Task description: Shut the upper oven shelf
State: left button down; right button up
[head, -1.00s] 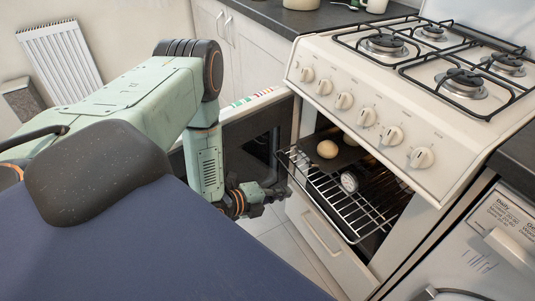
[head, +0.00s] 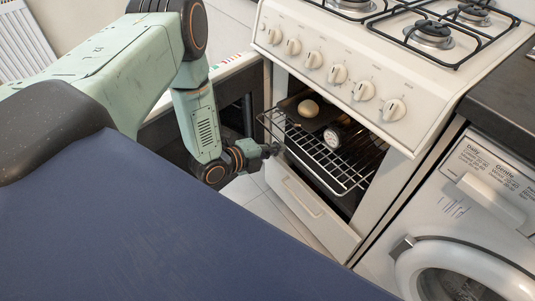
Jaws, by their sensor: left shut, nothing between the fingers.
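The upper oven shelf is a wire rack (head: 338,178) that sticks out of the open oven below the row of knobs. A dark tray (head: 288,104) with a pale round roll (head: 308,108) is at its back left. A round dial (head: 332,137) stands near the middle of the rack. My left gripper (head: 271,150) is shut and empty, just in front of the rack's left front part. I cannot tell whether it touches the rack. My right gripper is not in view.
The oven door (head: 237,112) stands open at the left, beside my left arm. The cooker's knobs (head: 338,74) and hob (head: 430,35) are above. A lower drawer front (head: 310,205) is below the rack. A washer (head: 470,215) stands at the right under a dark counter (head: 505,105).

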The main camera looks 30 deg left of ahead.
aim_at(316, 125)
pick_arm(q)
jog(key=w+d+b, duration=0.1)
jog(key=w, duration=0.3)
jog(key=w+d+b, duration=0.2)
jog(key=w, duration=0.3)
jog(key=w+d+b, duration=0.1)
jog(key=w+d, duration=0.1)
jog(key=w, duration=0.3)
jog(key=shift+w+d+f+b, duration=0.1)
jog(key=shift+w+b, duration=0.05)
jog(key=shift+b, duration=0.15)
jog(key=shift+w+d, duration=0.15)
jog(key=shift+w, duration=0.3)
jog(key=shift+s, duration=0.1)
